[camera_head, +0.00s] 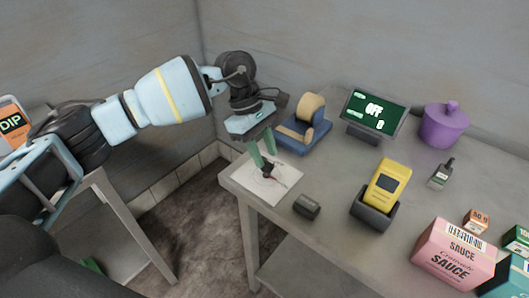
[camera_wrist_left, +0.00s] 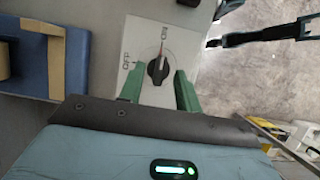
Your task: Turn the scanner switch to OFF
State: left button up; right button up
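The scanner switch is a black rotary knob (camera_wrist_left: 158,70) on a white plate (camera_wrist_left: 182,58) marked OFF and ON. In the left wrist view its red pointer points toward ON. In the head view the plate (camera_head: 246,187) lies at the table's near left corner. My left gripper (camera_head: 265,160) reaches down over the plate, its green fingers apart. In the left wrist view the fingers (camera_wrist_left: 160,86) stand on either side of the knob's near end; I cannot tell whether they touch it. My right gripper does not show in the head view.
A blue tape dispenser (camera_head: 306,128) stands close behind the plate, and a small dark cylinder (camera_head: 307,206) lies in front. A yellow scanner (camera_head: 388,183) sits in a dark cradle (camera_head: 372,211). A purple pot (camera_head: 445,126) and sauce box (camera_head: 452,257) stand right.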

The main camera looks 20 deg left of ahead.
pick_arm(q)
jog(key=shift+s+d+f, duration=0.1)
jog(key=shift+d+f, duration=0.1)
jog(key=shift+f, duration=0.25)
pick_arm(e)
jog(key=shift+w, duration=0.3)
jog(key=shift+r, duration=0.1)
pick_arm(q)
grip_shut()
